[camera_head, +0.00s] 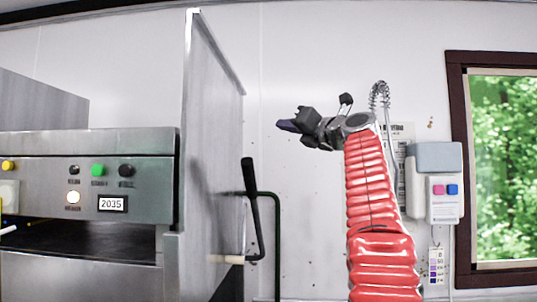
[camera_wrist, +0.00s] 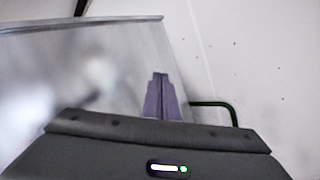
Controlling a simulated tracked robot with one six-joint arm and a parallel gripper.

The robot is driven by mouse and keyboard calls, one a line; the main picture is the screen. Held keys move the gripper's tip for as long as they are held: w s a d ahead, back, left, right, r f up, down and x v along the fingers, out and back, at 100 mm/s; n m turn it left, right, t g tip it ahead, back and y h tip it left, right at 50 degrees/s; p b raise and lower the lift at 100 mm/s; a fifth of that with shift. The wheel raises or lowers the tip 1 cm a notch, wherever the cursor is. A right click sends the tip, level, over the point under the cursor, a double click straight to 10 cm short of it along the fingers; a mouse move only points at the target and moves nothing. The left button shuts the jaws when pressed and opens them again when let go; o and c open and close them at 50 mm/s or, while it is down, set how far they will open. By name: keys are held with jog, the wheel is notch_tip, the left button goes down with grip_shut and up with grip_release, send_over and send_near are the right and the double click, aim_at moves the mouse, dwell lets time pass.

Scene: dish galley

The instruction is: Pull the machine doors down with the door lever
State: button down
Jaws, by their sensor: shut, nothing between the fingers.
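The door lever (camera_head: 251,190) is a black handle standing upright beside the steel machine, bent at the bottom, with a pale rod (camera_head: 226,259) at its foot. My gripper (camera_head: 288,125) is shut and empty, with purple fingertips. It is above and to the right of the lever in the head view, pointing left and touching nothing I can see. Its shut fingertips show in the wrist view (camera_wrist: 160,80) in front of a steel panel (camera_wrist: 100,60). That tall steel panel (camera_head: 212,130) rises beside the machine in the head view. I cannot tell whether it is a door.
The machine's control panel (camera_head: 95,180) has buttons and a 2035 display, with a dark gap beneath. A green pipe (camera_head: 277,235) runs behind the lever. A grey and white dispenser (camera_head: 435,180) and a window (camera_head: 505,160) are at right. The wall between is mostly bare.

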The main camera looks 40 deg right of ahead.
jog(key=s+a+f+n+g+y, duration=0.1)
jog(key=s+a+f+n+g, duration=0.2)
jog(key=a+f+n+g, duration=0.3)
notch_tip(320, 180, down, 2)
jog(key=shift+a+f+n+y, duration=0.1)
jog(key=shift+a+n+y, duration=0.2)
jog(key=shift+a+y, duration=0.15)
jog(key=shift+w, duration=0.15)
